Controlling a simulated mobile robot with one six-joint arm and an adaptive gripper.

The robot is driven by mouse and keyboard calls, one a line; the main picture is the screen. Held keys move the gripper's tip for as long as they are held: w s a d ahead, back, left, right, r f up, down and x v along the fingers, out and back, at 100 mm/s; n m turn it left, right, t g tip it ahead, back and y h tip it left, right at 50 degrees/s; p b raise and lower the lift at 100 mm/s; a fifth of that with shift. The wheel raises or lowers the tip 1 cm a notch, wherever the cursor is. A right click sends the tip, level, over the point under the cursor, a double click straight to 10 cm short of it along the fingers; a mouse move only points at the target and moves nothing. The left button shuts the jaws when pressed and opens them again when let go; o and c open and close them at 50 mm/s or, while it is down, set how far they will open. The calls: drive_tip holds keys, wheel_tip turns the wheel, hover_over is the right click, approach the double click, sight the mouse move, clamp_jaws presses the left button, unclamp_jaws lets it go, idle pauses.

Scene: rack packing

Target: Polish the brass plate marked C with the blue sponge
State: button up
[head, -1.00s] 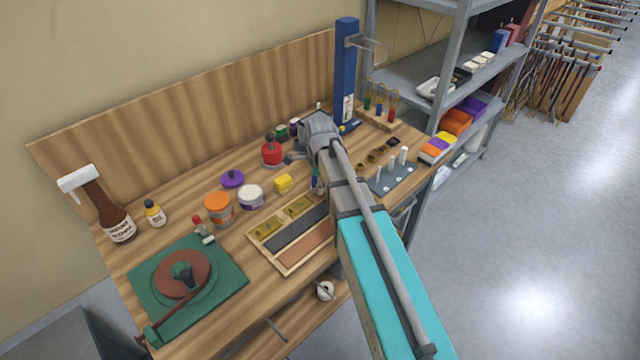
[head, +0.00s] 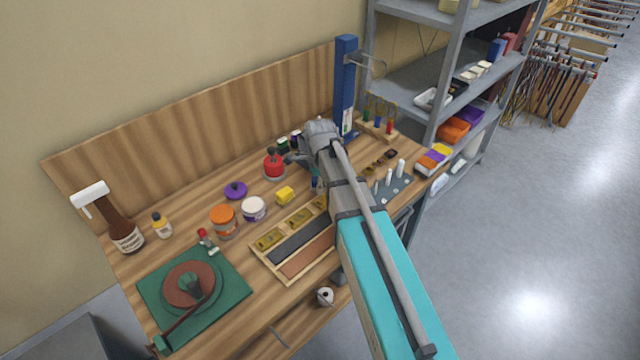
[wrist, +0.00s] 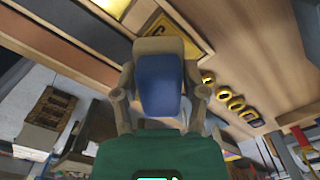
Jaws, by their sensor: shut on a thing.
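My gripper (wrist: 160,78) is shut on the blue sponge (wrist: 160,92) in the wrist view, with a finger on each side. A beige part shows at the sponge's far end. The brass plate marked C (wrist: 165,24) lies just beyond the sponge, partly covered by that end. Whether they touch, I cannot tell. In the head view the wooden tray (head: 287,279) holds brass plates (head: 270,239) in a row beside a dark strip and a brown strip. My arm hides its right end and most of the gripper. The letters are too small to read there.
A red container (head: 274,165) stands further back. A green mat (head: 232,283) with a round brown disc lies left. A blue column (head: 345,85) rises at the back.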

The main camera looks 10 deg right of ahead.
drive_tip(key=shift+r, duration=0.1)
drive_tip(key=shift+r+p, duration=1.4)
drive_tip(key=shift+p, duration=0.1)
drive_tip(key=shift+s, duration=0.1)
